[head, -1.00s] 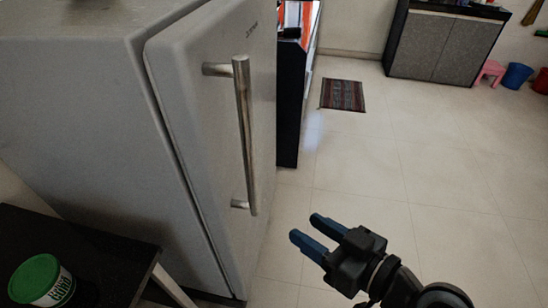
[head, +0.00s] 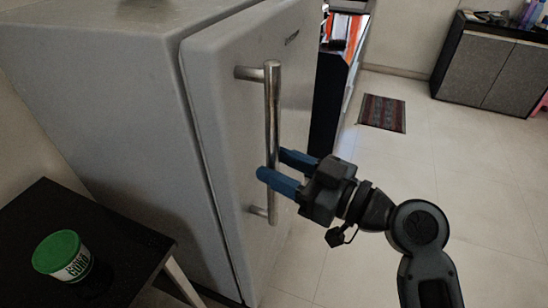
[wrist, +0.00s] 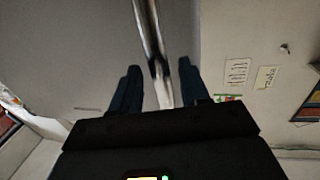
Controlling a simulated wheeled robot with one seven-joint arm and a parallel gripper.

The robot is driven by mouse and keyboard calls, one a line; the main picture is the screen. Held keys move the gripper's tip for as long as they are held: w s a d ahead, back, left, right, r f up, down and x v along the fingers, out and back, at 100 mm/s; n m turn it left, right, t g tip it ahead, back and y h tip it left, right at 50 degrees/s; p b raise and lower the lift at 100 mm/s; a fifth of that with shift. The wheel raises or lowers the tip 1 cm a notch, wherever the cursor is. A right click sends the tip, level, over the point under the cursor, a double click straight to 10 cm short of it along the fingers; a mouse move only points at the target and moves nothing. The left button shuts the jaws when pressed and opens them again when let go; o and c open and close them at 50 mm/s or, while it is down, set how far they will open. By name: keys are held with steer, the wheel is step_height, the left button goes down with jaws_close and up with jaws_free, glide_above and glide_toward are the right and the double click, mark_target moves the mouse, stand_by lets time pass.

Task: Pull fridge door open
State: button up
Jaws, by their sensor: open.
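The grey fridge's door (head: 235,110) faces right in the head view and looks shut against the body (head: 110,110). A vertical metal bar handle (head: 271,110) stands out from it on two short posts. My gripper (head: 280,167) is open at the lower half of the bar, with its blue fingers pointing at the door. In the wrist view the handle (wrist: 148,35) runs down between the two fingers (wrist: 155,85). The fingers are apart and not closed on it. Whether either finger touches the bar I cannot tell.
A black side table (head: 130,235) with a green-lidded tub (head: 62,257) stands at the lower left. A dark shelf unit (head: 328,100) is beyond the fridge. A striped mat (head: 382,113) lies on open tiled floor, and a grey cabinet (head: 490,70) stands behind.

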steer(key=shift+x, duration=0.85)
steer(key=shift+c, duration=0.2)
jaws_close()
